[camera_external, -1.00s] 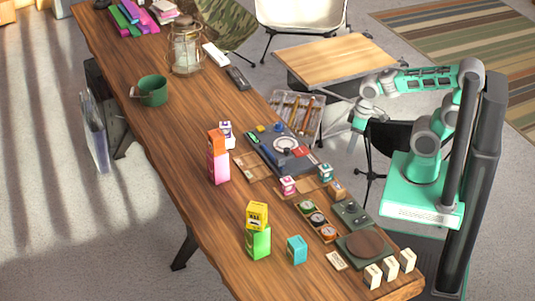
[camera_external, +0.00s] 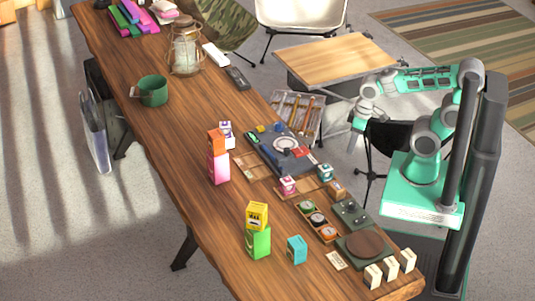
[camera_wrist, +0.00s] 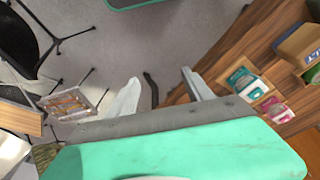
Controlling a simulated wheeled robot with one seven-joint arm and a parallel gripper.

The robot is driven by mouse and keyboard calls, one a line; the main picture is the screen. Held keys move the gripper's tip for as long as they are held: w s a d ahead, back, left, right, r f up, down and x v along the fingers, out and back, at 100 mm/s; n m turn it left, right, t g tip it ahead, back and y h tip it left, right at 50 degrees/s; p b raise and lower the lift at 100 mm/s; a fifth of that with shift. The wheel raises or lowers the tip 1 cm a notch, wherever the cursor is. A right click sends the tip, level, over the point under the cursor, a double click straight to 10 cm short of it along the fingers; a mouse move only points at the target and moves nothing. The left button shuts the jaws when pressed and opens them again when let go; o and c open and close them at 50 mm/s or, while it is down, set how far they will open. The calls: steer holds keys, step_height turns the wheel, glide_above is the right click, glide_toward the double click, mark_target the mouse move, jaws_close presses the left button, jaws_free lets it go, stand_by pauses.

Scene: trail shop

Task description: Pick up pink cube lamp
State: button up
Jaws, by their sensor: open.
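The pink cube lamp (camera_external: 288,185) is a small pink and white cube on the wooden table, near its right edge. It also shows in the wrist view (camera_wrist: 277,109), at the right, beside a teal and white cube (camera_wrist: 247,84). My gripper (camera_external: 353,132) hangs above the floor off the table's right side, up and to the right of the pink cube and apart from it. In the wrist view my gripper (camera_wrist: 160,80) has its two pale fingers spread, with nothing between them.
The teal cube (camera_external: 325,172) stands close to the pink one. An orange and pink box stack (camera_external: 218,168), a dark device (camera_external: 286,142) and a dial tray (camera_external: 318,221) are nearby. A tool tray (camera_external: 297,108) and small table (camera_external: 335,52) stand beyond the right edge.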

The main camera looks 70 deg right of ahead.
steer(key=shift+o, duration=0.2)
stand_by(0.3)
steer(key=w+a+r+m+g+y+p, duration=0.1)
steer(key=w+a+r+m+y+p, duration=0.1)
steer(key=w+a+r+p, duration=0.45)
steer(key=m+g+y+p, duration=0.1)
steer(key=m+g+p, duration=0.3)
steer(key=m+p, duration=0.25)
glide_toward(287, 179)
step_height(287, 179, down, 3)
steer(key=shift+m, duration=0.35)
steer(key=x, duration=0.2)
steer(key=b+x, duration=0.1)
steer(key=x, duration=0.4)
steer(key=shift+s+a+r+b, duration=0.15)
steer(key=shift+s+a+b, duration=0.15)
steer(key=shift+s+b, duration=0.1)
steer(key=shift+a+f, duration=0.1)
steer(key=shift+f, duration=0.15)
jaws_close()
